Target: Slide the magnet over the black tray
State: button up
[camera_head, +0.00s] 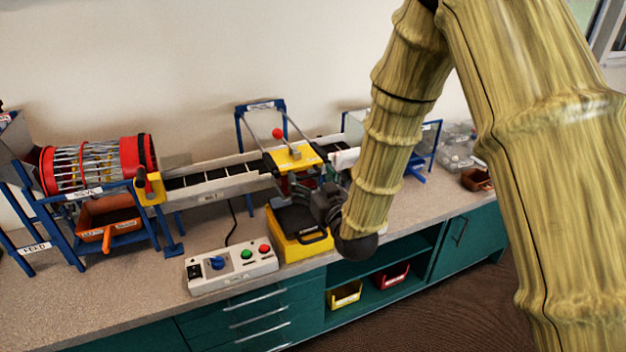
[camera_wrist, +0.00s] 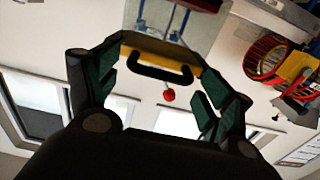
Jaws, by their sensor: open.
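The magnet carriage (camera_head: 295,157) is a yellow plate with a red ball knob, straddling the belt. The black tray (camera_head: 291,217) sits on a yellow box below the front of the belt, partly hidden by my gripper. My gripper (camera_head: 322,203) is at the carriage's front right, above the tray. In the wrist view my gripper (camera_wrist: 156,92) is open, its green-lined fingers on either side of a black handle (camera_wrist: 160,73) on a yellow bar. A red ball (camera_wrist: 169,95) shows beyond. I cannot tell whether the fingers touch the handle.
A conveyor belt (camera_head: 215,184) runs along the bench by the wall. A red-rimmed drum (camera_head: 98,165) stands at left over a brown bin (camera_head: 108,222). A control box (camera_head: 231,266) with buttons lies in front. Clear containers (camera_head: 458,145) and a brown bin (camera_head: 477,179) are at right.

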jog(key=v, duration=1.2)
jog(key=shift+d, duration=0.1)
jog(key=s+d+f+m+g+h, duration=0.1)
jog(key=s+d+f+g, duration=0.15)
jog(key=f, duration=0.55)
jog(key=s+d+f+g+h, duration=0.1)
jog(key=s+d+f+g, duration=0.2)
jog(key=f, duration=0.6)
jog(key=s+d+f+m+g+h, duration=0.15)
jog(key=s+f, duration=0.25)
jog(key=f, duration=0.4)
jog(key=s+d+f+g+h, duration=0.1)
jog(key=s+d+f+g, duration=0.1)
jog(key=s+f, duration=0.4)
jog(key=s+d+f+m+g, duration=0.1)
jog(key=s+d+f+g, duration=0.2)
jog(key=s, duration=0.7)
jog(key=s+d+f+m+g+h, duration=0.1)
jog(key=s+d+f+g, duration=0.1)
jog(key=s+f+g, duration=0.3)
jog(key=s+f, duration=0.3)
jog(key=s, duration=0.1)
jog(key=shift+d+f+h, duration=0.3)
jog(key=shift+f+h, duration=0.05)
